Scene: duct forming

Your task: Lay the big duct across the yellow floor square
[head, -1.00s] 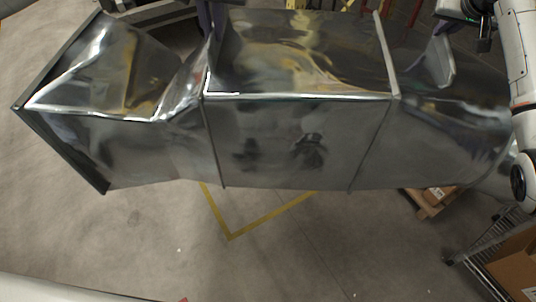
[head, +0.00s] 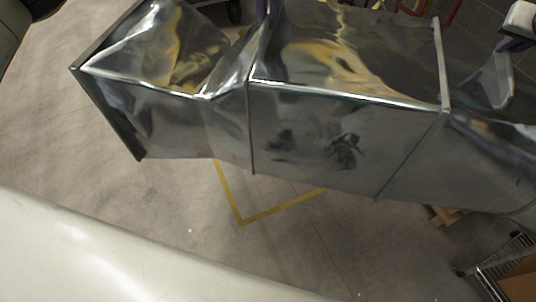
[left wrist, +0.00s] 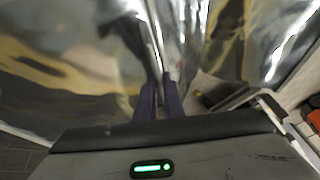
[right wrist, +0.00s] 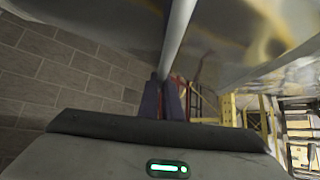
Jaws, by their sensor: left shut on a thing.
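The big duct (head: 330,135) is a shiny sheet-metal piece with flanged seams and a flared left end. It spans the head view, apparently raised above the floor. The yellow floor square (head: 228,195) shows as one corner and two lines below the duct; the duct hides the rest. My left gripper (head: 265,12) is at the duct's upper middle seam; in the left wrist view its fingers (left wrist: 160,99) are shut on a flange. My right gripper (head: 514,43) is at the right; in the right wrist view its fingers (right wrist: 162,98) close around another flange edge.
A wire shelf (head: 500,265) with a cardboard box (head: 520,281) stands at lower right. A wooden pallet (head: 447,216) lies under the duct's right part. Bare concrete (head: 90,165) is open at left. A brick wall (right wrist: 60,75) and yellow frame (right wrist: 229,108) show in the right wrist view.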

